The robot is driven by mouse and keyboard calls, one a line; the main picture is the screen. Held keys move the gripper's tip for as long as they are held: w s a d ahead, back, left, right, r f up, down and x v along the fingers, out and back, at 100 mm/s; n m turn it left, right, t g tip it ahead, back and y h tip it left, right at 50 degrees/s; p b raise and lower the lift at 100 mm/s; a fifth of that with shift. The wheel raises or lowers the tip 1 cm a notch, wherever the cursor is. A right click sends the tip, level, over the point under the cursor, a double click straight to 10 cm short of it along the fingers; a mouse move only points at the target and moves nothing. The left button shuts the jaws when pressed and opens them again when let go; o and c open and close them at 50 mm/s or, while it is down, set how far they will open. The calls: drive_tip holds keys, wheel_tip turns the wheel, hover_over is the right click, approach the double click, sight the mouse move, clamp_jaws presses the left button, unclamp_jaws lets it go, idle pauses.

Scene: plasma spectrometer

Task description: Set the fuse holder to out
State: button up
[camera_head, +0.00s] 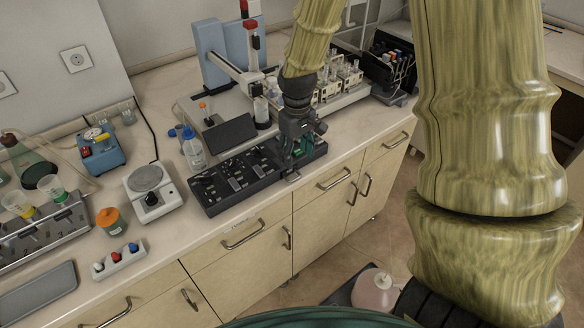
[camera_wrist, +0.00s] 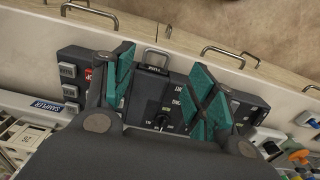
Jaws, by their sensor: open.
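The fuse holder (camera_wrist: 153,69), a small dark block labelled "FUSE" with a metal loop handle, sits at the front edge of the black control panel (camera_wrist: 146,100) in the wrist view. In the head view its metal loop (camera_head: 292,177) shows at the panel's front edge, below my gripper (camera_head: 301,145). In the wrist view my gripper (camera_wrist: 163,82) is open, with teal finger pads spread left and right. The fuse holder shows in the gap between them, nearer the left finger. The fingers look empty. I cannot tell how far the fuse holder is pulled out.
A knob (camera_wrist: 160,121) and several buttons and switches are on the panel. A bottle (camera_head: 193,150) stands behind it and a balance (camera_head: 151,190) to its left. Drawer handles (camera_head: 244,235) stick out below the counter's front edge. A sampler rack (camera_head: 340,82) stands behind.

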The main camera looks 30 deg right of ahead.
sight(296, 179)
drive_tip(key=shift+w+d+f+p, duration=0.15)
drive_tip(key=shift+f+p, duration=0.55)
drive_tip(key=shift+f, duration=1.7)
drive_tip(key=shift+w+f+p, duration=0.1)
drive_tip(key=shift+f+p, duration=0.6)
drive_tip(key=shift+f, duration=1.7)
